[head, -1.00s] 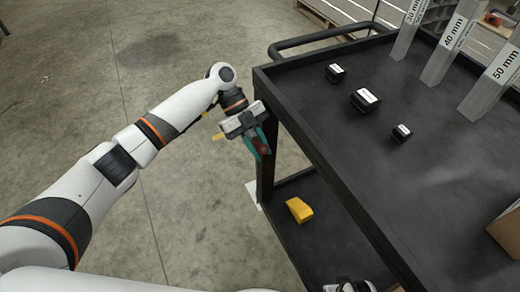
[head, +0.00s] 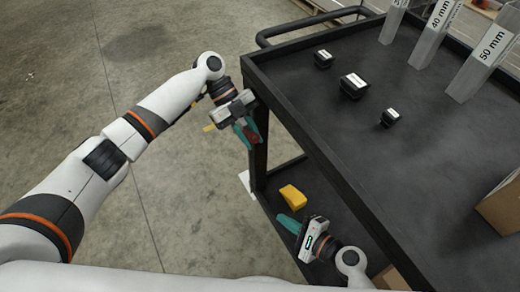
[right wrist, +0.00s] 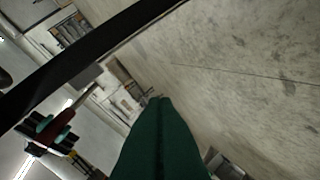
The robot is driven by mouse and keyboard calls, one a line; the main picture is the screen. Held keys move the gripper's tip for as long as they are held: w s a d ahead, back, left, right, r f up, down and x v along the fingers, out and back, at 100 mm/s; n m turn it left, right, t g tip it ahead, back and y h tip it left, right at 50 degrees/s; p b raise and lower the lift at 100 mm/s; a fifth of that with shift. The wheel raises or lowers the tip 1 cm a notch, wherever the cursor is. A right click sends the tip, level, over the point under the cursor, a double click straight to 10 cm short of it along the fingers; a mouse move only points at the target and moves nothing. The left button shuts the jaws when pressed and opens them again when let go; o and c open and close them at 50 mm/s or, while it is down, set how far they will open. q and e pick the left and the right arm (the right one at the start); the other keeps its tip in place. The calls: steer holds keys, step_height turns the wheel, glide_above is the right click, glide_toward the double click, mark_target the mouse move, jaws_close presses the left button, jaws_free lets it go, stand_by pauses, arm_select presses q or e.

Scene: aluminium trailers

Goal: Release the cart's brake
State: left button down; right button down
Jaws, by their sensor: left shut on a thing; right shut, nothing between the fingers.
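The black two-shelf cart (head: 310,140) stands on the right in the head view. The red part (right wrist: 57,124) and left gripper also show at the left of the right wrist view. My right gripper (head: 290,224) is shut and empty, beside the cart near the lower shelf. Its closed fingers (right wrist: 160,100) fill the lower middle of the right wrist view.
A yellow block (head: 292,196) lies on the lower shelf near the right gripper. Bare concrete floor (head: 180,225) lies left of the cart.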

steer(key=w+r+m+t+y, duration=0.1)
steer(key=w+r+m+t, duration=0.35)
steer(key=r+m, duration=0.55)
steer(key=r+x, duration=0.2)
steer(key=x, duration=0.9)
steer(key=shift+a+r+m, duration=0.35)
steer(key=shift+a+m, duration=0.05)
steer(key=shift+w+r, duration=0.1)
steer(key=shift+w, duration=0.1)
